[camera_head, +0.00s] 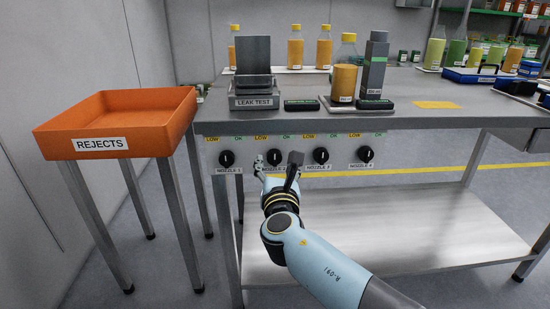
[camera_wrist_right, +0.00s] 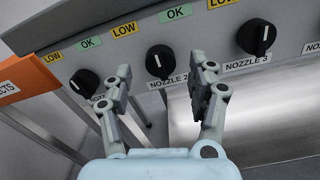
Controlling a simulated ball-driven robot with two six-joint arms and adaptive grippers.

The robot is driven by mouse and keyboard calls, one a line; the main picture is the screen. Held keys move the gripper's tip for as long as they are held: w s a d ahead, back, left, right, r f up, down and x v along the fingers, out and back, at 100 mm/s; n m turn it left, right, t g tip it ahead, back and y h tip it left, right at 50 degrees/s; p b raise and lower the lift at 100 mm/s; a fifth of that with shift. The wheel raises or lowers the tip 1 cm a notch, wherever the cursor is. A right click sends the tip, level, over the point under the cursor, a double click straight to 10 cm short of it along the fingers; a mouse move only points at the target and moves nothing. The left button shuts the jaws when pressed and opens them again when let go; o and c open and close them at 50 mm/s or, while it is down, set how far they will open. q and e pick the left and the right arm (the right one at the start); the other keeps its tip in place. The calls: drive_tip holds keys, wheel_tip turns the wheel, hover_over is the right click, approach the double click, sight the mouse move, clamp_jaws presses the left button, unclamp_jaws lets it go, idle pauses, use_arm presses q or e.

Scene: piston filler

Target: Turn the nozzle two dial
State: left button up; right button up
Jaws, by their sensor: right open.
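The nozzle two dial (camera_head: 274,157) is a round black knob with a white mark, on the grey front panel under the worktop. Its yellow LOW and green OK labels sit above it, and its NOZZLE 2 label is partly hidden. My right gripper (camera_head: 276,166) is open in front of this dial. In the right wrist view the dial (camera_wrist_right: 160,62) shows between and slightly beyond the two fingertips (camera_wrist_right: 166,72); the fingers stand either side of it. I cannot tell whether they touch it. My left gripper is not in view.
Similar dials flank it: nozzle one (camera_head: 226,158) on the left, nozzle three (camera_head: 321,155) and nozzle four (camera_head: 366,154) on the right. An orange rejects tray (camera_head: 113,145) stands at left. The worktop (camera_head: 290,122) above carries a leak test block (camera_head: 253,101) and bottles.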

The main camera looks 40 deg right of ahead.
sight(274, 158)
drive_tip(key=shift+x, duration=1.65)
drive_tip(key=shift+c, duration=0.2)
drive_tip(key=c, duration=1.1)
drive_tip(key=shift+n, duration=0.3)
drive_tip(key=n+p, duration=0.1)
drive_tip(key=n, duration=0.2)
drive_tip(key=shift+r+n, duration=0.1)
drive_tip(key=shift+n, duration=0.2)
drive_tip(key=shift+w+a+n+p, duration=0.15)
drive_tip(key=shift+n+p, duration=0.8)
drive_tip(key=shift+n, duration=1.25)
